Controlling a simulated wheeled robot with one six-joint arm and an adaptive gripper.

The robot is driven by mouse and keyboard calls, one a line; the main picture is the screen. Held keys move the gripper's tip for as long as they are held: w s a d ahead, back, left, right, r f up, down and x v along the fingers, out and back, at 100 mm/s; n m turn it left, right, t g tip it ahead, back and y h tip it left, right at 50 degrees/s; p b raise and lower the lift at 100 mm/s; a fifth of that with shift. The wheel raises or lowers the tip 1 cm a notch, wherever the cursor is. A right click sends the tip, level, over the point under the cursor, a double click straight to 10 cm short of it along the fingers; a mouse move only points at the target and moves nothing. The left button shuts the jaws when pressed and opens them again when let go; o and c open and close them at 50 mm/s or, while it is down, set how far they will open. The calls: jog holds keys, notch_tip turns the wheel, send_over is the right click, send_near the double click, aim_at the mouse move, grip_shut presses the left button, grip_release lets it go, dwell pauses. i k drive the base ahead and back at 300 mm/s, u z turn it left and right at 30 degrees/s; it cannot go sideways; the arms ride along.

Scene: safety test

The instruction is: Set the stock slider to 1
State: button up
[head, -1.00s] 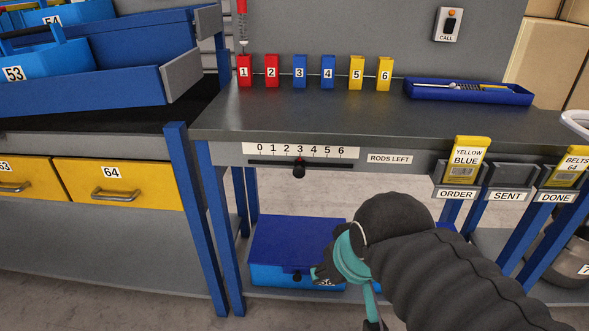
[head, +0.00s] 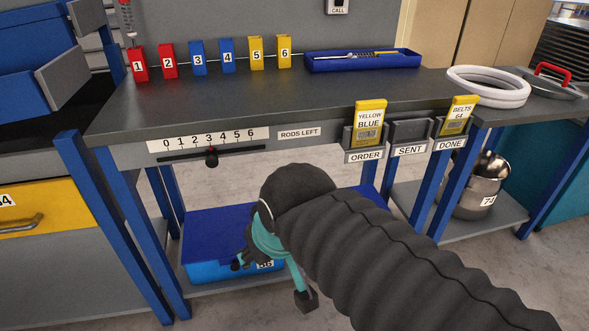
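The stock slider is a black slot (head: 180,155) on the front edge of the grey workbench, under a white scale (head: 208,138) marked 0 to 6. A label beside it reads RODS LEFT (head: 299,133). Its dark round knob (head: 211,158) is below the 3. My gripper (head: 272,282) is below and to the right of the knob, in front of the lower shelf, and apart from the slider. Its teal fingers are spread, with nothing seen between them. My dark arm hides part of the gripper.
Order, sent and done holders (head: 411,132) stick out from the bench edge to the right of the slider. A blue bin (head: 205,272) sits on the lower shelf behind my gripper. Numbered blocks (head: 198,58) and a blue tray (head: 363,64) stand on the bench.

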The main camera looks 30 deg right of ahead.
aim_at(212, 161)
jog(key=u, duration=1.05)
jog(key=k, duration=1.1)
jog(key=z, duration=1.5)
jog(key=i, duration=0.5)
